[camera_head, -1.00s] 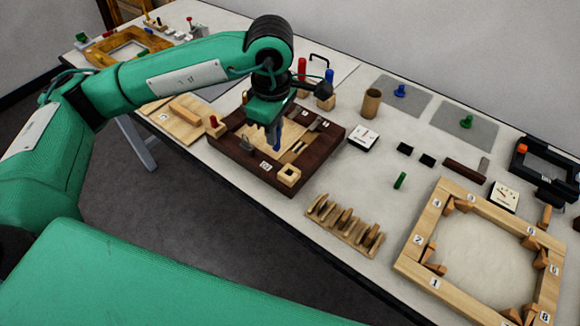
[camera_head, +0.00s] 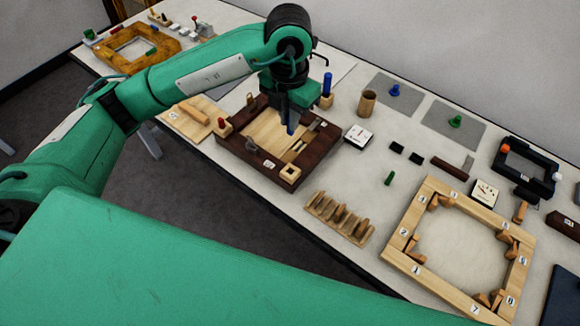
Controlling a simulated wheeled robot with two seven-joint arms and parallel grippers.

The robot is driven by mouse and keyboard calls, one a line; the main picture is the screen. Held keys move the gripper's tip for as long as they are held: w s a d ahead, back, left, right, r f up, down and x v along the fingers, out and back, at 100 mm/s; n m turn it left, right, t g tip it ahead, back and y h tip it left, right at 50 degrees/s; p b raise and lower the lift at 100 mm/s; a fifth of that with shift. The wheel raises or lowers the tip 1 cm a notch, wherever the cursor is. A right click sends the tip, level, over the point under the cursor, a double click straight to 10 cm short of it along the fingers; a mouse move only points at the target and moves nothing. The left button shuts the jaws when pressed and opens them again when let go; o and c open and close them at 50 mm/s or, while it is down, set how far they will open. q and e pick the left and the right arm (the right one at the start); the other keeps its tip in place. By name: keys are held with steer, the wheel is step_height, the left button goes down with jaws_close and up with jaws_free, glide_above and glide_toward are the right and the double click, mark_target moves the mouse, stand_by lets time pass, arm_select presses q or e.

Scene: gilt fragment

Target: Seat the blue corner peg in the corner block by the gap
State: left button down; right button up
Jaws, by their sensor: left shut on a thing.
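My left gripper (camera_head: 291,118) is over the dark brown wooden frame (camera_head: 240,160), shut on a slim blue peg (camera_head: 291,129) that points down. I cannot tell whether the peg's tip touches anything. A light corner block (camera_head: 290,172) with an empty square hole sits at the frame's near corner. A block with a red peg (camera_head: 222,126) is at the left corner. Another blue peg (camera_head: 327,83) stands upright in a light block (camera_head: 326,100) beyond the frame. The far corner is partly hidden by my arm. My right gripper is out of view.
A wooden cup (camera_head: 367,103) and a white dial (camera_head: 357,137) stand right of the frame. A slotted wooden rack (camera_head: 338,219) lies nearer, and a large light numbered frame (camera_head: 398,245) is to its right. Bare table lies around the small green peg (camera_head: 389,178).

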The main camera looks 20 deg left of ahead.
mark_target(289, 166)
arm_select(q)
step_height(289, 166, down, 18)
steer(key=p, duration=0.6)
steer(key=shift+s+f, duration=0.1)
steer(key=shift+f, duration=0.1)
steer(key=shift+f+b, duration=0.25)
steer(key=shift+b, duration=0.15)
steer(key=c, duration=1.5)
jaws_free()
steer(key=shift+r, duration=0.1)
